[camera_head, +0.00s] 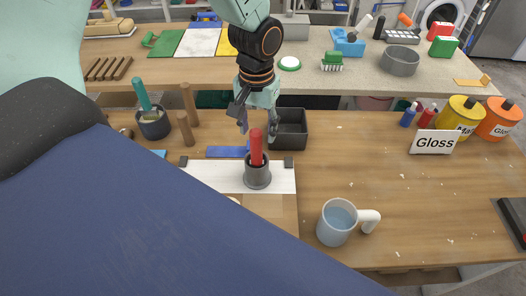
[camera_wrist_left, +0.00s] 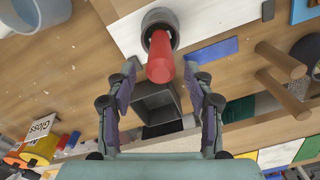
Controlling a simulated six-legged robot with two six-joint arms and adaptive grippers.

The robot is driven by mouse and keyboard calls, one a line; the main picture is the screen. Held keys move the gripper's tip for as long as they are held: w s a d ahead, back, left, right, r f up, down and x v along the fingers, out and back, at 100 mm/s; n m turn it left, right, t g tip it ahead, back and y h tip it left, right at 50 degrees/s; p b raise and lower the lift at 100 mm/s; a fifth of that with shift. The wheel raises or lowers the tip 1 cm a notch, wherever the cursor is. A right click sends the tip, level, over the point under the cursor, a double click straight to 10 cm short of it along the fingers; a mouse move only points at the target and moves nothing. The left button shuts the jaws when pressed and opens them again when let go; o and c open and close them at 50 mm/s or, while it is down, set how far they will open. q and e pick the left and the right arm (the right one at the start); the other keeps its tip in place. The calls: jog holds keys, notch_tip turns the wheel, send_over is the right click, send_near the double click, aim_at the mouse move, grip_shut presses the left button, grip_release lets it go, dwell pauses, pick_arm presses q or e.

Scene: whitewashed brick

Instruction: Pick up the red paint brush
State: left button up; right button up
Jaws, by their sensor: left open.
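The red paint brush (camera_head: 256,147) stands upright, handle up, in a small dark grey cup (camera_head: 258,177) on a white board (camera_head: 220,176) on the wooden table. Its bristle end is hidden inside the cup. My left gripper (camera_head: 256,130) is open and empty, fingers pointing down, just above and behind the handle. In the left wrist view the red handle (camera_wrist_left: 160,58) points toward the camera, just ahead of the open fingertips (camera_wrist_left: 160,78) and roughly centred between them. I cannot tell whether a finger touches it. My right gripper does not show.
A black tray (camera_head: 290,129) sits behind the cup and a blue block (camera_head: 227,152) lies beside it. A light blue mug (camera_head: 338,222) stands front right. Wooden pegs (camera_head: 186,128) and a cup with a teal handle (camera_head: 153,124) stand left. A Gloss sign (camera_head: 434,142) and paint cans (camera_head: 458,117) are right. The table's middle right is mostly clear.

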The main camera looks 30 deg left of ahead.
aim_at(256, 150)
pick_arm(q)
jog(key=shift+s+d+f, duration=0.1)
jog(key=shift+s+f, duration=0.2)
jog(key=shift+f, duration=0.6)
jog(key=f, duration=0.4)
jog(key=shift+s+a+f, duration=0.15)
jog(key=shift+a+f, duration=0.1)
jog(key=shift+f, duration=0.15)
jog(key=shift+d+f, duration=0.25)
jog(key=shift+r, duration=0.1)
jog(key=shift+a, duration=0.2)
jog(key=c, duration=0.5)
jog(key=shift+d, duration=0.2)
jog(key=c, duration=0.4)
jog(key=shift+a, duration=0.1)
grip_shut()
